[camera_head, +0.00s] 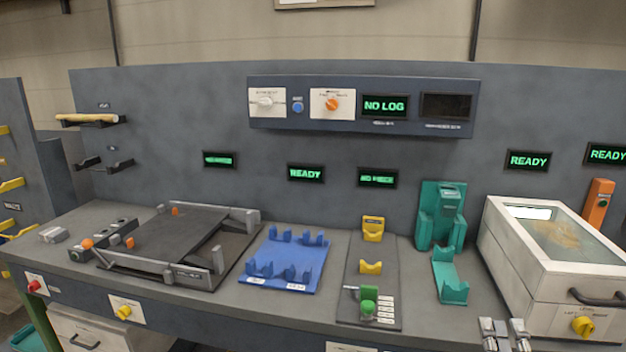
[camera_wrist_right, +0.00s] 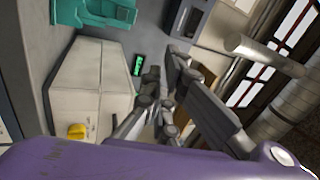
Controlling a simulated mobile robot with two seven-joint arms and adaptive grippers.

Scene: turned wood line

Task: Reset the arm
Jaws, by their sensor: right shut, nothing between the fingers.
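My right gripper (camera_head: 503,337) shows at the bottom right of the head view, in front of the white cabinet with the glass lid (camera_head: 541,285). Its grey fingers point up and hold nothing. In the right wrist view my right gripper (camera_wrist_right: 160,90) is shut and empty, with the white cabinet (camera_wrist_right: 92,80) to its left in the picture. It appears clear of the things on the bench. My left gripper is not in view.
The bench holds a dark sliding fixture (camera_head: 178,236), a blue cradle (camera_head: 284,262), a grey plate with yellow rests (camera_head: 372,285) and a teal stand (camera_head: 441,222). A panel reads "NO LOG" (camera_head: 385,106). A yellow knob (camera_head: 584,326) and black handle (camera_head: 597,298) are on the cabinet's front.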

